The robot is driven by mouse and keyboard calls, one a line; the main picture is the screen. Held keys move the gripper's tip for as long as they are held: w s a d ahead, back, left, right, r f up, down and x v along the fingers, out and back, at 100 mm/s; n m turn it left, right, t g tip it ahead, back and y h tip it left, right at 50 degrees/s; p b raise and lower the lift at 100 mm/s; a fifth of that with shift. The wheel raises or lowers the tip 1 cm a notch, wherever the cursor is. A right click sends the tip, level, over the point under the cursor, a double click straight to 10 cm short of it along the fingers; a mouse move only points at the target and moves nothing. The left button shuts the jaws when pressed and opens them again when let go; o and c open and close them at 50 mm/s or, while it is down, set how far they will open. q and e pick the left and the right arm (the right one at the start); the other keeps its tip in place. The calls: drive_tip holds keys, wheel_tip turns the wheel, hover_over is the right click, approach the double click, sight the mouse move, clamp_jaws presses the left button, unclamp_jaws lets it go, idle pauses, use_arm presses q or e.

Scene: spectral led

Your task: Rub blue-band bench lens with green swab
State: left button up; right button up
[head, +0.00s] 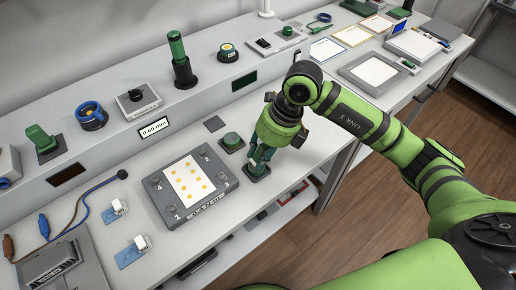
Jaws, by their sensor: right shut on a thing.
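My right gripper (262,156) points down at the front of the bench, right of the grey numbered plate. It is shut on a small green piece, which I take for the green swab, just above a dark square base (257,172). The fingers hide most of this piece. The blue-band lens (91,116), a dark round mount with a blue ring, sits on the raised shelf at the left, far from my gripper. My left gripper is not in view.
A green-domed knob (232,141) on a dark base stands just left of my gripper. The grey plate (208,206) with yellow dots lies nearby. A tall green-topped post (181,60) rises from the shelf. Blue and brown cables (78,217) lie at left.

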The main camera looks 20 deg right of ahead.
drive_tip(key=shift+f+b, duration=0.5)
drive_tip(key=shift+f, duration=0.05)
idle(0.4)
drive_tip(key=shift+s+d, duration=0.25)
drive_tip(key=shift+s, duration=0.35)
drive_tip(key=shift+s+d, duration=0.2)
drive_tip(key=shift+s, duration=0.4)
drive_tip(key=shift+f, duration=0.1)
drive_tip(key=shift+w+a+f+b, duration=0.1)
drive_tip(key=shift+w+a+b, duration=0.15)
drive_tip(key=shift+w, duration=0.35)
drive_tip(key=shift+w+a+b, duration=0.2)
drive_tip(key=shift+w+b, duration=0.05)
drive_tip(key=shift+w, duration=0.3)
drive_tip(key=shift+w+a+f+b, duration=0.1)
drive_tip(key=shift+w+a+b, duration=0.15)
drive_tip(key=shift+w, duration=0.65)
clamp_jaws()
drive_tip(key=shift+r, duration=0.15)
